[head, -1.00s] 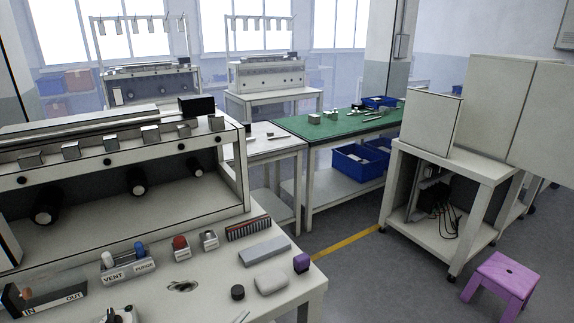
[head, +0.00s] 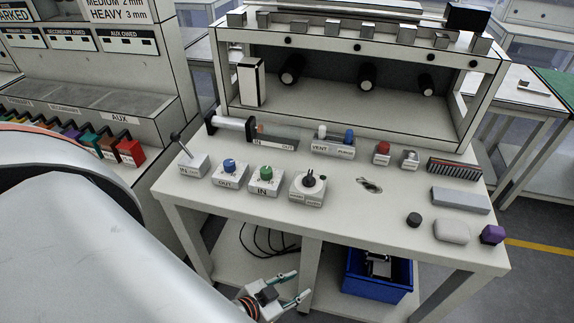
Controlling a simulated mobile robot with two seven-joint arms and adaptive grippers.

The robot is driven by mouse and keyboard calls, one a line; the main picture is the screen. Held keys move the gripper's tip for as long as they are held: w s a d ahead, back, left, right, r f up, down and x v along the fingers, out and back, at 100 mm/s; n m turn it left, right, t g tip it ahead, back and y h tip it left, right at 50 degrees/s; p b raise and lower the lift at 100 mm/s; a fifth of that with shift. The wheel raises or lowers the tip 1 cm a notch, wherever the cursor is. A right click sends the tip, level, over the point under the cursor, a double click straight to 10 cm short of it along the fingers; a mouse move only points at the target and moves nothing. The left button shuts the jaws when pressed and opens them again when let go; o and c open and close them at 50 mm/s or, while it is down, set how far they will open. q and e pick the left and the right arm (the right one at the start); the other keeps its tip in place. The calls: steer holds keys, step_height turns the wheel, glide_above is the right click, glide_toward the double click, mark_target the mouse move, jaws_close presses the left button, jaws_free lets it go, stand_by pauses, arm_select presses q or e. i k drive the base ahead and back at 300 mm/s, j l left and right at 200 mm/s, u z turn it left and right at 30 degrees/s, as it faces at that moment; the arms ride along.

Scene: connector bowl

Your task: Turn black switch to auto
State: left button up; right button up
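The black switch (head: 309,182) is a black knob on a white box on the front part of the white workbench (head: 400,225). Two small labels are on the box's front face, too small to read surely. Where the knob points cannot be told. My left gripper (head: 302,284) is low in front of the bench, below the switch and apart from it. Its two fingers are spread and nothing is between them. My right gripper is not in view.
Left of the switch stand a green knob (head: 266,172), a blue knob (head: 229,165) and a lever (head: 181,143). To the right lie a black puck (head: 414,219), a grey block (head: 460,200) and a purple piece (head: 492,234). A blue bin (head: 377,286) sits below the bench.

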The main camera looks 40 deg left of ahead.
mark_target(310, 181)
steer(key=u, duration=0.9)
